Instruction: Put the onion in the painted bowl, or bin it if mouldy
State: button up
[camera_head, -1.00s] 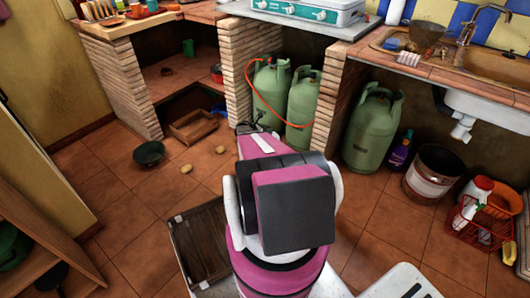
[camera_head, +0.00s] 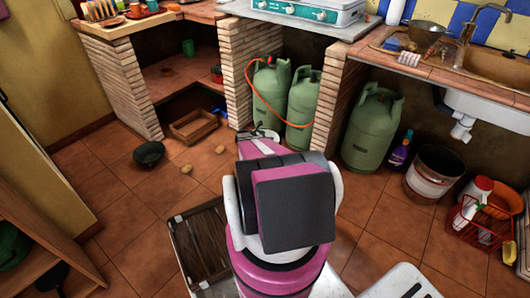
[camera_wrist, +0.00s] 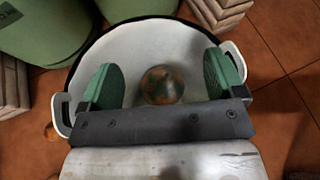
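In the wrist view, a round orange-brown onion-like thing (camera_wrist: 162,85) with dark greenish patches lies inside a white round vessel (camera_wrist: 150,38) with a dark rim and side handles. I cannot tell whether the patches are mould or whether the vessel is painted outside. My gripper (camera_wrist: 163,80) is open above the vessel. Its green fingers are wide apart, one on each side of the round thing. In the head view my arm hides most of this spot; a pale rim (camera_head: 265,133) shows beyond it. A bucket-like bin (camera_head: 433,174) stands at the right.
Green gas bottles (camera_head: 371,130) and brick pillars (camera_head: 333,105) stand close beyond my arm. A dark bowl (camera_head: 149,154), two small round things (camera_head: 187,169) and a wooden crate (camera_head: 194,125) are on the floor at the left. A red basket (camera_head: 468,222) is at the right.

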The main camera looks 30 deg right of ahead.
jog(key=v, duration=1)
jog(key=shift+a+r, duration=0.2)
jog(key=shift+a, duration=0.15)
